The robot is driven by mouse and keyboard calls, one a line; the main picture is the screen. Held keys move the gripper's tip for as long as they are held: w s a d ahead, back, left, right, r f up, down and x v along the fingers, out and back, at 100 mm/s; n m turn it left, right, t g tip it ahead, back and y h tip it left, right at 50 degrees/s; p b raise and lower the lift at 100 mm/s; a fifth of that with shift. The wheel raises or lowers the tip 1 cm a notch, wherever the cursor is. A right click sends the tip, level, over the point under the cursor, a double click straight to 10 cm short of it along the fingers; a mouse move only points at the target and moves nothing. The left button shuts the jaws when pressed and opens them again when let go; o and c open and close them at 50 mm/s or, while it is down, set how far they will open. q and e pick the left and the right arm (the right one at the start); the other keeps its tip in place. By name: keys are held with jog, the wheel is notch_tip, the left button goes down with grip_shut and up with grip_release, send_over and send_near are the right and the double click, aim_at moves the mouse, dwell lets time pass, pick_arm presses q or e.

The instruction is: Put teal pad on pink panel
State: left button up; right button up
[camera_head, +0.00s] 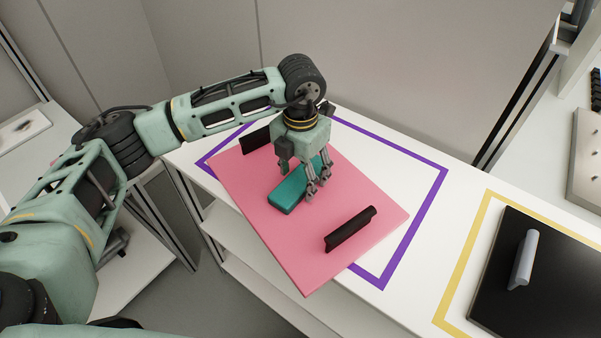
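The pink panel (355,190) lies tilted over the white counter, inside and partly across a purple outline, with its near corner past the counter's front edge. It has two black handles, one at the back left (256,139) and one at the near right (350,229). The teal pad (287,198) lies on the panel's middle, or very close above it. My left gripper (300,180) points down over the pad, its fingers on either side of it. Whether the fingers press on the pad I cannot tell. The gripper hides the pad's far part. My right gripper is not in view.
A black panel (550,285) with a grey handle (524,260) lies in a yellow outline (465,255) at the right. Open shelves are below the counter's front edge. A grey wall (400,60) stands behind. Bare counter (455,205) shows between the outlines.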

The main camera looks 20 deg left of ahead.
aim_at(301, 178)
pick_arm(q)
jog(key=shift+r, duration=0.45)
notch_tip(301, 178, up, 12)
jog(key=b, duration=0.1)
jog(key=shift+f+b, duration=0.25)
jog(key=shift+b, duration=0.15)
